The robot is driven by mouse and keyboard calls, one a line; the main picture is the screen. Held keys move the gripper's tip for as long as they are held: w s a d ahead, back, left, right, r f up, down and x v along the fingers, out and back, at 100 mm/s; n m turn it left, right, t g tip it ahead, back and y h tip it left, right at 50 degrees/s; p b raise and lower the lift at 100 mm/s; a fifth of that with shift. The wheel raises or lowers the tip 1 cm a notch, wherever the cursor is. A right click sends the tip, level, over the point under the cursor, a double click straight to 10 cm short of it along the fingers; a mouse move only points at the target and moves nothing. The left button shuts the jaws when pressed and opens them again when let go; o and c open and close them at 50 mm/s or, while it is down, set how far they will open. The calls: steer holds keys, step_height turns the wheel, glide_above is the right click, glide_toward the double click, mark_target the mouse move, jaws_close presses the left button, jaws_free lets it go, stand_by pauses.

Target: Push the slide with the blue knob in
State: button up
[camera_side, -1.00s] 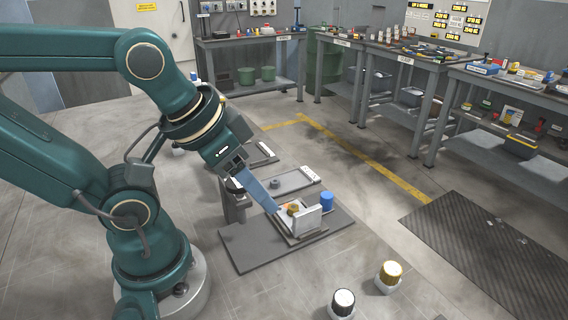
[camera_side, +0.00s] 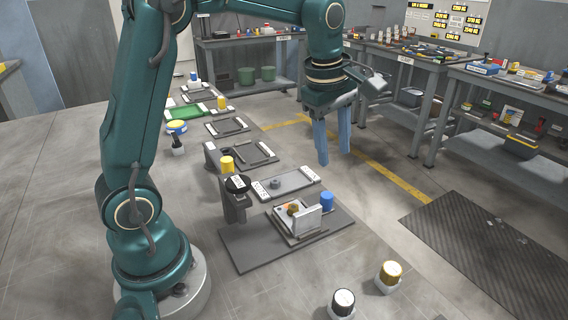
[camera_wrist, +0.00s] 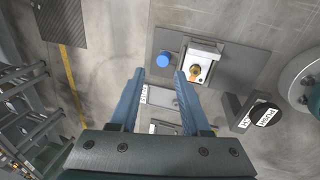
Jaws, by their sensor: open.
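A small gold-brown part (camera_side: 293,209) shows on the block's left side. In the wrist view the blue knob (camera_wrist: 163,60) lies between and beyond my fingertips, with the gold-brown part (camera_wrist: 195,71) to its right. My gripper (camera_side: 334,157) points down, open and empty, in the air above and behind the knob in the side view; its blue fingers show in the wrist view (camera_wrist: 159,76).
Two capped pots (camera_side: 343,302) stand in front. Floor to the right is clear up to a dark mat (camera_side: 490,255).

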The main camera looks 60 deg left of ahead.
steer(key=n+g, duration=0.2)
glide_above(328, 194)
steer(key=f, duration=0.6)
steer(key=shift+w+d+f, duration=0.1)
steer(key=shift+d+f, duration=0.15)
steer(key=shift+f, duration=0.1)
steer(key=f, duration=0.6)
steer(key=shift+s+a, duration=0.2)
steer(key=shift+s, duration=0.1)
steer(key=shift+f, duration=0.65)
jaws_close()
steer(key=shift+w+r, duration=0.1)
